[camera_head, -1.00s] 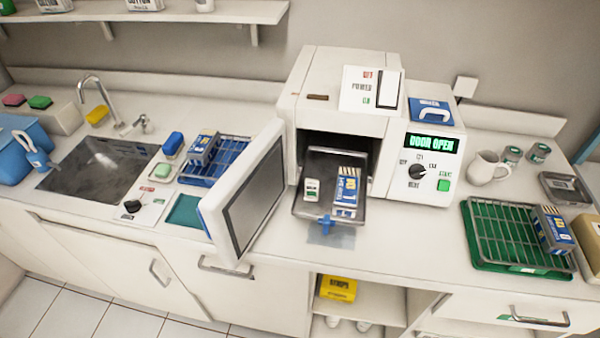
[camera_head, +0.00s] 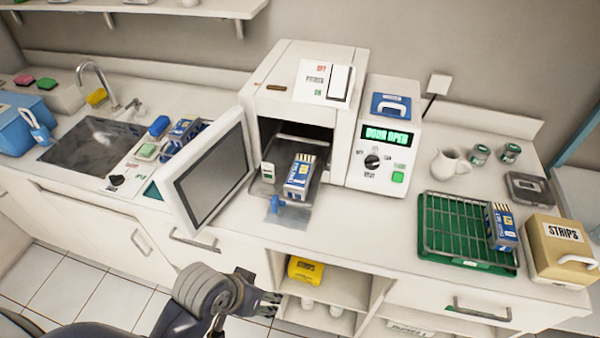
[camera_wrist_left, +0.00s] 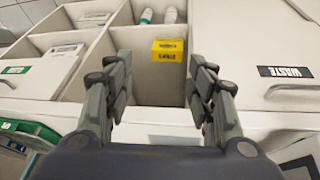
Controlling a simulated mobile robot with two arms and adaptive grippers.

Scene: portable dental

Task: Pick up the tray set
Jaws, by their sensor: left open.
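A grey metal tray (camera_head: 312,187) with a blue front clip (camera_head: 291,202) sticks out of the open sterilizer (camera_head: 300,95). On it stand a blue and white instrument pack (camera_head: 299,178) and a small white indicator (camera_head: 268,171). Another similar pack (camera_head: 501,227) stands on the green rack (camera_head: 440,247) at right. My left gripper (camera_head: 268,304) is low in front of the counter, below the tray and apart from it. In the left wrist view it is open and empty (camera_wrist_left: 160,85), facing the shelf with the yellow box (camera_wrist_left: 168,50). My right gripper is out of view.
The open sterilizer door (camera_head: 208,170) stands to the left of the tray. A beige strips box (camera_head: 562,248) sits at the right end of the counter. The counter between the tray and the green rack is clear.

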